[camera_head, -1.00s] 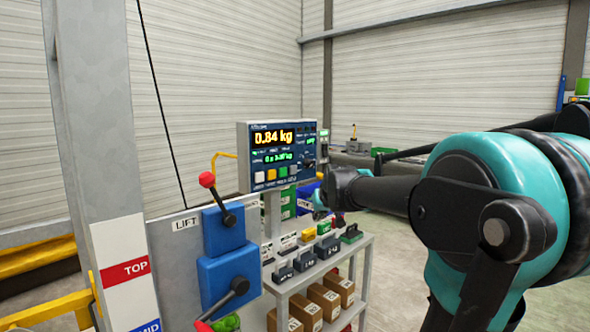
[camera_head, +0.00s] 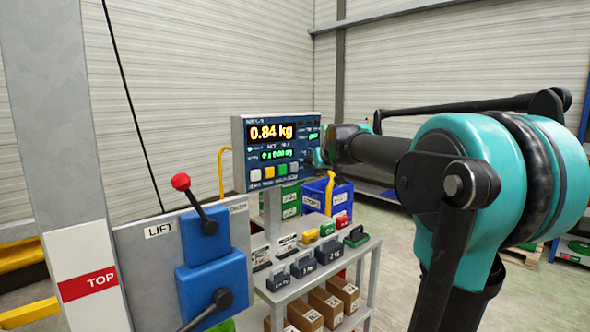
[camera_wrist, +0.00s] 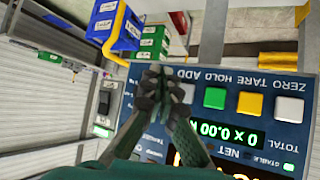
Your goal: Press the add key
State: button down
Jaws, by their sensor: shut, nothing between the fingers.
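The add key (camera_wrist: 186,91) is the grey square at the end of the key row in the wrist view, beside the green key. It also shows in the head view (camera_head: 294,166), at the right end of the row under the display. The scale panel (camera_head: 238,160) reads 0.84 kg. My gripper (camera_wrist: 160,74) is shut and empty, with its fingertips close to the add key and overlapping its edge in the wrist view. In the head view my gripper (camera_head: 318,158) is at the panel's right side. I cannot tell whether it touches the panel.
The green key (camera_wrist: 215,98), yellow key (camera_wrist: 250,103) and white key (camera_wrist: 289,108) sit in the same row. Below the panel, a bench (camera_head: 350,262) holds several weights. A blue bin (camera_head: 343,196) stands behind it. A lever box (camera_head: 205,235) is at left.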

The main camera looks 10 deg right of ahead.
send_near(297, 171)
jog(key=shift+d+f+x, duration=0.15)
jog(key=shift+d+x, duration=0.05)
jog(key=shift+x, duration=1.1)
jog(key=shift+d+f+x, duration=0.15)
jog(key=shift+x, duration=1.15)
jog(key=shift+s, duration=0.15)
jog(key=shift+w+a, duration=0.25)
jog(key=shift+w, duration=0.05)
jog(key=shift+w+a, duration=0.25)
jog(key=shift+w, duration=0.05)
jog(key=shift+s+d, duration=0.1)
dwell(0.4)
jog(key=shift+s+d, duration=0.4)
jog(key=shift+s, duration=0.15)
jog(key=s+d, duration=0.1)
jog(key=s, duration=0.1)
jog(key=s+d, duration=0.2)
dwell(0.5)
